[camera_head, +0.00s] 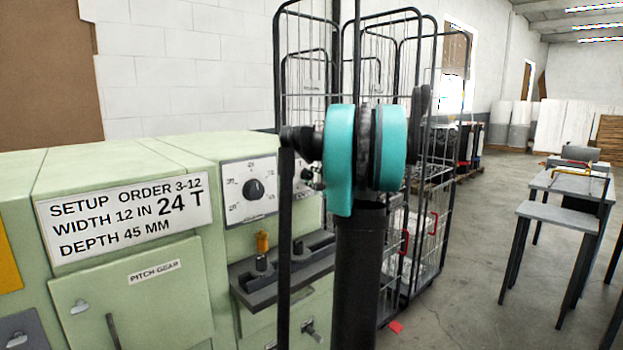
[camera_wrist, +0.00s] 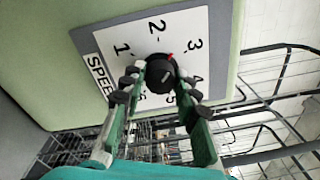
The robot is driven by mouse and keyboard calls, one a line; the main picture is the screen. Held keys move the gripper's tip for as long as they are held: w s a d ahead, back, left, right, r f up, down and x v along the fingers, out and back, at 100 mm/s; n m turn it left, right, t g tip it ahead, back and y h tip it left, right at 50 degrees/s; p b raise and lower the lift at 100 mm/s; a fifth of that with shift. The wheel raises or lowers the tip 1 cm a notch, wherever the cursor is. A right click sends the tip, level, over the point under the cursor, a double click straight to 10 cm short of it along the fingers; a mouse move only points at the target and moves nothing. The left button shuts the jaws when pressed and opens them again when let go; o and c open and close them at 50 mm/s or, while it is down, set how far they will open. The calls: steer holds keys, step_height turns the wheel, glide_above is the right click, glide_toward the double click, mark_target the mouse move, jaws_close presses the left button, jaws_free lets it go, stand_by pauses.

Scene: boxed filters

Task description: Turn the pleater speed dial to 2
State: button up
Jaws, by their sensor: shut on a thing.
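The speed dial (camera_wrist: 160,74) is a round black knob on a white plate marked SPEED (camera_wrist: 105,72), with several numbers around it. Its red mark points between 2 and 3, nearer 3. In the wrist view, my gripper (camera_wrist: 161,80) has its fingers on both sides of the knob and is shut on it. In the head view, a sliver of a second white dial plate (camera_head: 308,172) shows behind my arm, which hides most of it and the fingertips.
A wire cage trolley (camera_head: 430,230) stands close behind my arm. Grey tables (camera_head: 560,213) stand at the right; open floor lies between.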

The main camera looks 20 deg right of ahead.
steer(key=n, duration=0.6)
steer(key=shift+n, duration=0.4)
stand_by(0.3)
steer(key=o, duration=1.2)
steer(key=shift+c, duration=0.2)
steer(key=v, duration=1.2)
steer(key=shift+f, duration=0.25)
steer(key=shift+w, duration=0.1)
